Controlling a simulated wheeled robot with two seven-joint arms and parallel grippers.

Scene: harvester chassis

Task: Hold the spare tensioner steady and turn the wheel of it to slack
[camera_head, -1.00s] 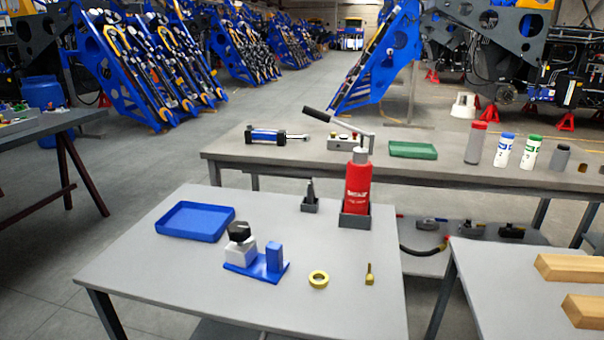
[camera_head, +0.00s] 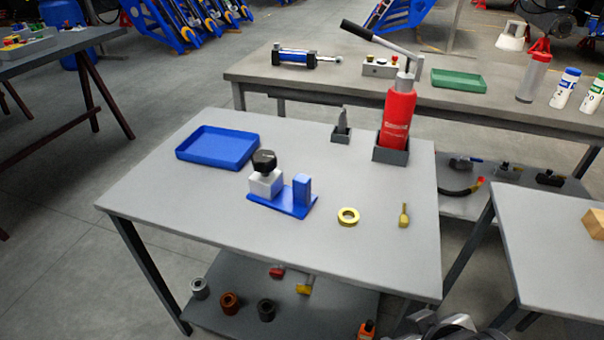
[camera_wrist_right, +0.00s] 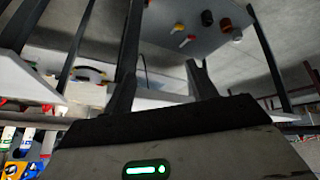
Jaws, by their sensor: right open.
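The spare tensioner (camera_head: 283,203) stands on the grey table (camera_head: 170,215) in the head view. It has a blue base plate, a white block (camera_head: 265,184) and a blue upright post (camera_head: 301,191). Its wheel, a black knob (camera_head: 264,160), sits on top of the white block. My right gripper (camera_wrist_right: 162,72) is open with nothing between its fingers in the right wrist view. My left gripper is not in view.
A blue tray (camera_head: 217,148), a yellow ring (camera_head: 348,217), a small brass piece (camera_head: 404,215) and a red bottle (camera_head: 398,115) in a grey holder share the table. A lower shelf (camera_head: 215,312) holds several parts. The table's front left is clear.

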